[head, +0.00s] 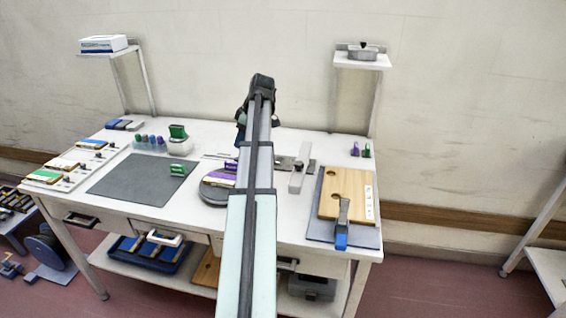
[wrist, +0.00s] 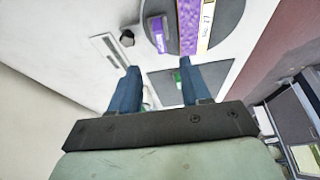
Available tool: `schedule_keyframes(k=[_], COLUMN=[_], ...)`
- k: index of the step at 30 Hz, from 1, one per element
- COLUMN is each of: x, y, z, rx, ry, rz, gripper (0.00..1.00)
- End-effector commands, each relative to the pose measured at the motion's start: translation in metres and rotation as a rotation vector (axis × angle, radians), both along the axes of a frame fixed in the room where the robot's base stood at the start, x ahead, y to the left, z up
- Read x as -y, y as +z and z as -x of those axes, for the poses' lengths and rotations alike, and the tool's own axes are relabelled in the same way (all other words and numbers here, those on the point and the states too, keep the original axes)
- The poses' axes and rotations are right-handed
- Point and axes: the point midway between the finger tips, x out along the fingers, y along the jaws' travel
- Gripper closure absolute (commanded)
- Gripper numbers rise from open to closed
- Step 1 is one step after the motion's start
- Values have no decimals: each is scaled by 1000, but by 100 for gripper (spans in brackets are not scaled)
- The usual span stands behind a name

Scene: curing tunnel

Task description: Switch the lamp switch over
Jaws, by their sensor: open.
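No part is clearly labelled as the lamp switch. In the wrist view a pale plate with a long slot (wrist: 109,50) lies on the white table, with a small black knob (wrist: 127,38) beside it. Either could belong to the switch; I cannot tell which way anything is set. My gripper (wrist: 162,82) is open and empty, its two blue fingers pointing down toward the table. In the head view my gripper (head: 241,128) hangs over the back middle of the table, and my arm hides much of what lies beneath.
A round dark turntable (head: 213,190) carries a purple-and-white block. A grey mat (head: 130,180) lies to the left. A wooden board (head: 345,205) lies at right, with a blue-ended clamp-like piece (head: 341,236) at its front. A white bar (head: 298,179) stands near the arm. Shelves (head: 361,63) rise behind.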

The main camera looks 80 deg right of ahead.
Motion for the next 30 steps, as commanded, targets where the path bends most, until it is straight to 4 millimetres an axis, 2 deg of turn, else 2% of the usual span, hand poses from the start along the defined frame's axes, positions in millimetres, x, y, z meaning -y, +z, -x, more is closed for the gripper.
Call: schedule_keyframes(k=[14,16,20,23,27,30], x=[0,0,4,24,65,88], y=[0,0,-3,-5,-9,-12], z=[0,1,9,16,31,43], rx=[0,0,-1,-3,-58,-116], ry=[0,-1,-13,-28,-59,-132], rz=[0,0,-4,-14,-18,-40], gripper=[53,47,47,47,47,47])
